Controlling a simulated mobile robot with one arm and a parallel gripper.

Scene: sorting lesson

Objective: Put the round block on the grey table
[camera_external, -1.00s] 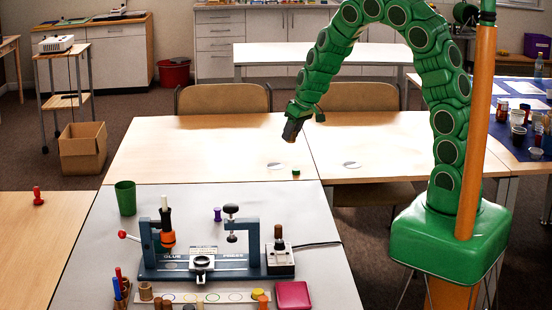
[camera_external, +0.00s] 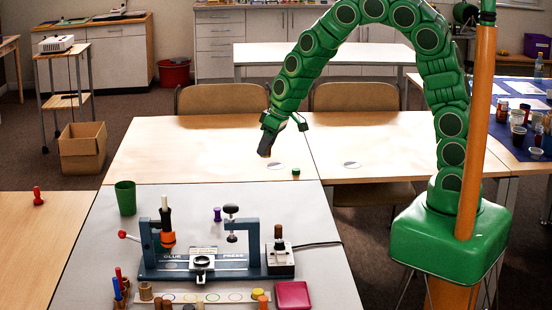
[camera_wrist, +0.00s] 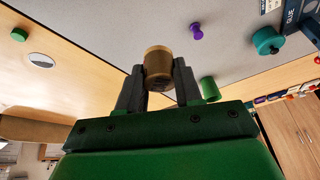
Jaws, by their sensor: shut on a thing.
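My gripper (camera_external: 265,152) hangs over the wooden table behind the grey table. In the wrist view my gripper (camera_wrist: 159,82) is shut on a tan-brown round block (camera_wrist: 158,62), held between its two grey fingers. In the external view the block is too small and dark to tell from the fingers. The grey table top also shows in the wrist view (camera_wrist: 130,30).
On the grey table stand a green cup (camera_external: 125,198), a purple peg (camera_external: 217,214), a blue-grey glue press (camera_external: 215,268) and a dark red box (camera_external: 292,295). A small green block (camera_external: 296,171) and white discs lie on the wooden tables. The grey table's back right is clear.

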